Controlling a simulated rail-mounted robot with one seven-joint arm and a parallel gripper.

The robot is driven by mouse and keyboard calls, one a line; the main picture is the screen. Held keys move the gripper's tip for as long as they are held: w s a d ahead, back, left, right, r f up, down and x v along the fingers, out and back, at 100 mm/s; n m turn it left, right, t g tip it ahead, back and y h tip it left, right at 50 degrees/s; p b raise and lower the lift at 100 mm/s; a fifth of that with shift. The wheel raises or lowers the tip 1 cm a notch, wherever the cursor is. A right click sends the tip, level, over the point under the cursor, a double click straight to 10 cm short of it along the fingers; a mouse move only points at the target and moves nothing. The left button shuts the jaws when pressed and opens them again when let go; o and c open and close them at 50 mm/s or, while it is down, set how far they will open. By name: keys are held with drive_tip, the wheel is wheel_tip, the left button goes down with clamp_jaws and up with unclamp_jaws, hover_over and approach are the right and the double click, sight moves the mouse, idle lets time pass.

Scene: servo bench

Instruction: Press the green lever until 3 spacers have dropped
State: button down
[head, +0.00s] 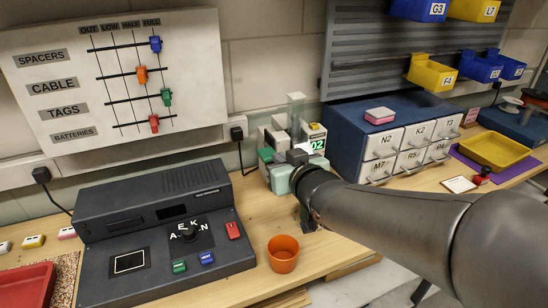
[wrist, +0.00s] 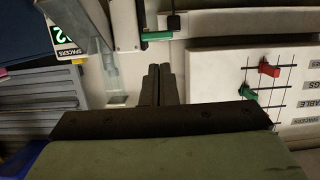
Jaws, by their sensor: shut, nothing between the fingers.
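The dispenser (head: 276,136) stands at the back of the bench, with a clear upright tube (head: 296,112) and a green display reading 02 (head: 317,145). A SPACERS label (wrist: 66,36) shows beside the display in the wrist view. The green lever (head: 265,154) is at the dispenser's left side; it also shows in the wrist view (wrist: 157,36). My gripper (wrist: 159,70) is shut and empty, its fingertips close to the lever. Contact cannot be told. My arm hides the dispenser's lower part, and no loose spacers can be made out.
An orange cup (head: 283,256) stands at the bench front below my arm. A dark console (head: 150,235) with a dial is at the left. A blue drawer cabinet (head: 345,135) stands right of the dispenser. A chart board (head: 120,80) hangs on the wall.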

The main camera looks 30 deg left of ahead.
drive_tip(key=shift+v, duration=1.7)
drive_tip(key=w+d+f+m+g+h, duration=0.1)
drive_tip(key=d+f+m+h, duration=0.35)
drive_tip(key=d, duration=0.95)
drive_tip(key=w+d+f+m+h, duration=0.15)
drive_tip(key=d+f+h, duration=0.5)
drive_tip(key=d, duration=0.75)
drive_tip(key=s+d+f+m+g, duration=0.2)
drive_tip(key=s+d+g, duration=0.1)
drive_tip(key=s+d, duration=0.3)
drive_tip(key=s+d+f+m+g+h, duration=0.1)
drive_tip(key=s+d+f+m+g, duration=0.1)
drive_tip(key=s+d, duration=0.4)
drive_tip(key=s+f+g, duration=0.1)
drive_tip(key=s+g, duration=0.1)
drive_tip(key=s, duration=0.1)
drive_tip(key=shift+s+d+f+m, duration=0.25)
drive_tip(key=shift+s+f+m, duration=0.05)
drive_tip(key=shift+m, duration=0.1)
